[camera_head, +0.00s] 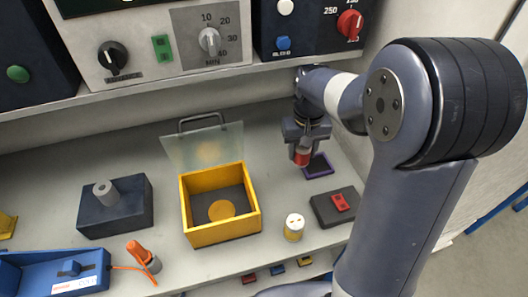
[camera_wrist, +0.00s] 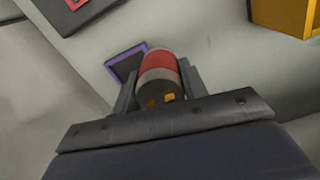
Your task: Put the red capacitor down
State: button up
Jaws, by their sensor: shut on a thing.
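The red capacitor (camera_head: 302,157) is a short cylinder with a red band and a grey end. It also shows in the wrist view (camera_wrist: 158,66), with two small yellow contacts on the end towards the camera. My gripper (camera_head: 303,152) is shut on it, one finger on each side. A dark pad with a purple rim (camera_head: 318,166) lies on the bench just right of and below the capacitor in the head view. In the wrist view the pad (camera_wrist: 122,64) shows partly behind the capacitor. The gap between capacitor and bench is hard to judge.
A yellow box (camera_head: 220,234) with a raised clear lid holds an orange disc. A white and yellow cylinder (camera_head: 294,227) and a dark block with a red switch (camera_head: 335,207) stand nearer the front edge. Machines with knobs (camera_head: 165,40) sit on a shelf above.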

jog(key=w+a+p, duration=0.1)
jog(key=w+a, duration=0.1)
jog(key=a, duration=0.6)
jog(key=shift+w+a+f, duration=0.1)
jog(key=shift+a+f, duration=0.05)
jog(key=shift+f, duration=1.6)
jog(key=shift+a+f, duration=0.1)
jog(key=shift+f, duration=1.65)
jog(key=shift+f, duration=0.2)
jog(key=o, duration=1)
jog(key=shift+r, duration=0.15)
notch_tip(320, 180, up, 12)
jog(key=shift+r, duration=0.1)
